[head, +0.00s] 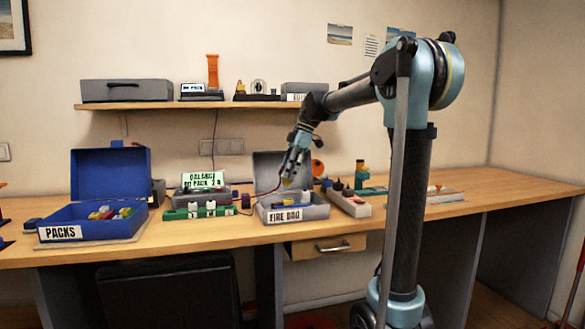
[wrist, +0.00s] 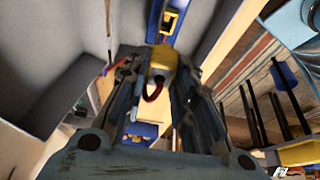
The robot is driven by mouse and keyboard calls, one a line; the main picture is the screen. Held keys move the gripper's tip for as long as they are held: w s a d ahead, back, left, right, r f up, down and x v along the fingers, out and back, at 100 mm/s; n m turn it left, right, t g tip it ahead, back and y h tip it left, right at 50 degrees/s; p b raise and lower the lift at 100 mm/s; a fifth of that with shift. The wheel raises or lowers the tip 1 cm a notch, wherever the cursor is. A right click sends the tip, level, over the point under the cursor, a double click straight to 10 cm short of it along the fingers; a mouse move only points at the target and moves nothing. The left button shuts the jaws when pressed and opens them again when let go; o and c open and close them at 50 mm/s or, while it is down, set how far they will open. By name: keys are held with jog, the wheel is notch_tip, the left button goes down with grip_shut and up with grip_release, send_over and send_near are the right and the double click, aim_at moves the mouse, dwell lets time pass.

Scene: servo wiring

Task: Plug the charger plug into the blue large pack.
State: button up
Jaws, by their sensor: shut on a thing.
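My gripper (head: 288,179) is above the open grey box labelled FIRE BAG, pointing down. In the wrist view its fingers (wrist: 159,72) are shut on a yellow plug (wrist: 161,60), which I take to be the charger plug, with a red wire curving below it. A blue body with a yellow and white connector (wrist: 168,19) shows just past the plug; it looks like the blue large pack, but its size is unclear. I cannot tell whether plug and connector touch. In the head view the fire bag's (head: 318,212) contents are mostly hidden.
The blue PACKS case (head: 98,228) stands open at the left with several coloured packs. The charger with a lit display (head: 203,180) stands behind a green strip (head: 180,214). A grey power strip (head: 352,206) lies right of the fire bag. The bench's right end is mostly clear.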

jog(key=shift+w+d, duration=0.2)
jog(key=shift+d, duration=0.05)
jog(key=shift+a+r, duration=0.1)
jog(key=shift+r, duration=0.85)
jog(key=shift+f, duration=0.15)
jog(key=shift+f, duration=2.8)
jog(key=shift+s+f, duration=0.1)
jog(key=shift+f, duration=1.15)
jog(key=o, duration=1.1)
jog(key=shift+o, duration=0.2)
